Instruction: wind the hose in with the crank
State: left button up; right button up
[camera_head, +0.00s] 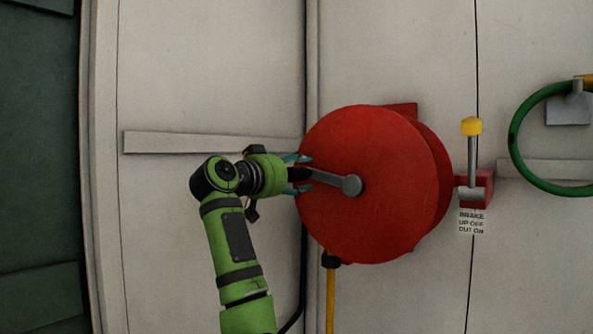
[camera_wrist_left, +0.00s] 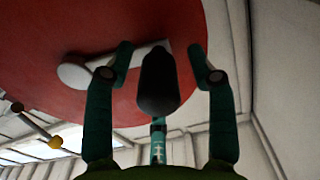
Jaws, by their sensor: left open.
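The red hose reel (camera_head: 385,145) is mounted on the pale wall. Its grey crank arm (camera_head: 335,181) points left from the hub and also shows in the left wrist view (camera_wrist_left: 100,68). The black crank handle (camera_wrist_left: 158,82) sits between the fingers of my left gripper (camera_wrist_left: 160,62). The fingers are open on either side of it, with gaps showing. In the head view my left gripper (camera_head: 300,173) is at the reel's left edge and partly hides the handle. A yellow hose or pipe (camera_head: 330,300) hangs below the reel from a black fitting. My right gripper is not seen.
A brake lever (camera_head: 472,160) with a yellow knob stands upright right of the reel, above a label reading brake, up off, out on. A green hose loop (camera_head: 515,140) hangs at the far right. A flat rail (camera_head: 200,143) crosses the wall on the left.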

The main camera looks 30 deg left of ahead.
aim_at(356, 130)
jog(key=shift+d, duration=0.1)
pick_arm(q)
grip_shut()
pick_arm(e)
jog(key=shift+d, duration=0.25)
pick_arm(q)
jog(key=shift+r, duration=0.2)
